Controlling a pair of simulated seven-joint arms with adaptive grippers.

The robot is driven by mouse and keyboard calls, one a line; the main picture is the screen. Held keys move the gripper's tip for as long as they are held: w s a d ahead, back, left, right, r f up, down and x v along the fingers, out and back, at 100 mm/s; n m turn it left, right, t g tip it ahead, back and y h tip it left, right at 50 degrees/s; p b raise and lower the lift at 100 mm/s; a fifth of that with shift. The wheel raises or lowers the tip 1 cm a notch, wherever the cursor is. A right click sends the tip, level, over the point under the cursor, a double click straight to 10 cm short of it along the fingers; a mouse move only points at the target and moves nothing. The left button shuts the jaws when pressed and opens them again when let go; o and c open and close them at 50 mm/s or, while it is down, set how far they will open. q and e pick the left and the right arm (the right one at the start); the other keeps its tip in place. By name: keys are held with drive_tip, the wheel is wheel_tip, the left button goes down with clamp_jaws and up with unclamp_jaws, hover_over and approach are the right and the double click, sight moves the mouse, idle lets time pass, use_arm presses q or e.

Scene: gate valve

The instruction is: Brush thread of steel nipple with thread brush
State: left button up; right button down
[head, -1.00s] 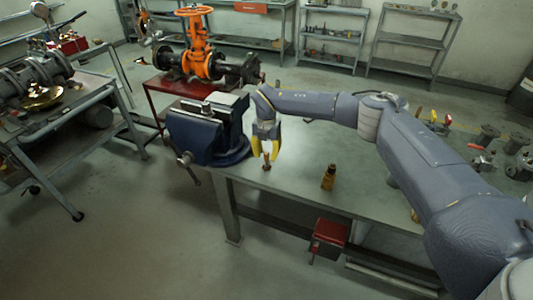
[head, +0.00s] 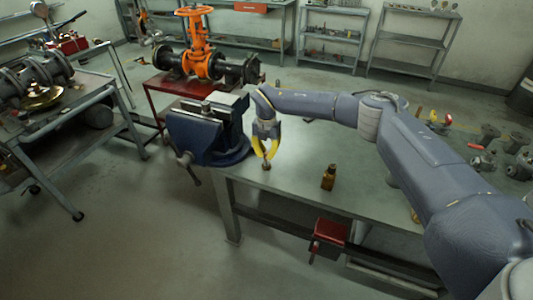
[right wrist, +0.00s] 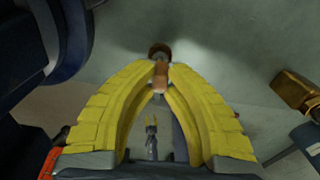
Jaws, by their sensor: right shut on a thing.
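My right gripper (head: 266,158) points down at the table near its left corner, beside the vise. Its yellow fingers are shut on a small brown upright piece with a round dark end (head: 266,166), which looks like the thread brush. In the right wrist view the fingertips (right wrist: 160,76) meet on its brown shaft (right wrist: 160,72). The round end lies beyond the tips, at the tabletop. A small steel-coloured piece (head: 205,106) shows at the jaws of the blue vise (head: 208,135); I cannot tell whether it is the steel nipple. My left gripper is not in view.
A brass bottle-like item (head: 328,178) stands on the table (head: 295,190) right of the gripper. The vise is close on the left. Several fittings (head: 485,140) lie at the right. An orange gate valve (head: 197,50) stands behind on a red stand.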

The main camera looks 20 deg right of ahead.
drive_tip(key=shift+r, duration=0.2)
drive_tip(key=shift+r, duration=2.35)
drive_tip(key=shift+a, duration=0.1)
